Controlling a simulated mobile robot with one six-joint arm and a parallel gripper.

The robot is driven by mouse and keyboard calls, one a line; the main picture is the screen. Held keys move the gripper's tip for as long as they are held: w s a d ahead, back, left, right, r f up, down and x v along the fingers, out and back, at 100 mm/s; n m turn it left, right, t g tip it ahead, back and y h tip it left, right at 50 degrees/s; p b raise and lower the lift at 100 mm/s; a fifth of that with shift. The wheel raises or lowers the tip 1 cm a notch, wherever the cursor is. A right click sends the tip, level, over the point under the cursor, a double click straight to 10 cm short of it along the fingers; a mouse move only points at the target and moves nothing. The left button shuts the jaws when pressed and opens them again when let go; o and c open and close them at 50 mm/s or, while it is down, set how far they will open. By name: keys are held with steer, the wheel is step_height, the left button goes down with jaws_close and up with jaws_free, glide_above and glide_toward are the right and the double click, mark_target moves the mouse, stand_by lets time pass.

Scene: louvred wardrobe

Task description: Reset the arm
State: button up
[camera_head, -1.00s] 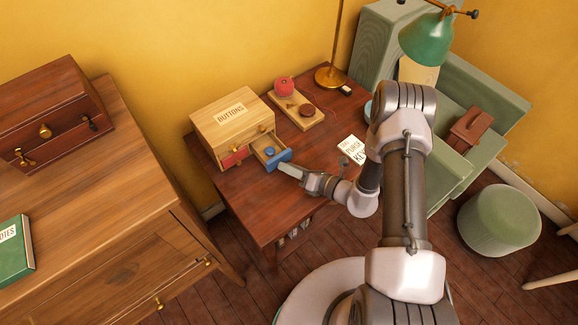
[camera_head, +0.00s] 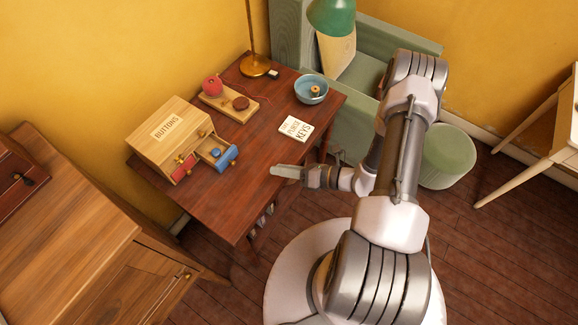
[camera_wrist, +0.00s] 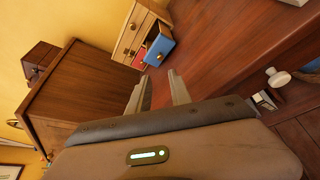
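My gripper (camera_head: 274,170) reaches left over the right front part of the small red-brown table (camera_head: 215,215), apart from everything on it. In the wrist view its two fingers (camera_wrist: 158,85) stand apart with nothing between them. The wooden box labelled BUTTONS (camera_head: 160,140) stands at the table's left; it also shows in the wrist view (camera_wrist: 134,36).
A wooden cabinet (camera_head: 70,250) is at left. A green stool (camera_head: 448,157) and pale table (camera_head: 540,140) are at right.

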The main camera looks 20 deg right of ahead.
steer(key=shift+v, duration=1.15)
steer(key=s+a+r+n+g+b, duration=0.1)
steer(key=a+r+n+g, duration=0.25)
steer(key=r+n, duration=0.5)
steer(key=s+a+r+n+g, duration=0.1)
steer(key=a+r+n+g, duration=0.2)
steer(key=r+n+g, duration=0.5)
steer(key=s+r+n+t+h, duration=0.4)
steer(key=r+n, duration=0.3)
steer(key=r, duration=0.2)
steer(key=s+r+n+t+h+b, duration=0.1)
steer(key=s+r+n+t+h, duration=0.2)
steer(key=r, duration=0.6)
steer(key=s+n+h, duration=0.2)
steer(key=s+n, duration=0.1)
steer(key=n, duration=0.1)
steer(key=shift+s+n+t, duration=0.3)
steer(key=shift+n+t, duration=0.05)
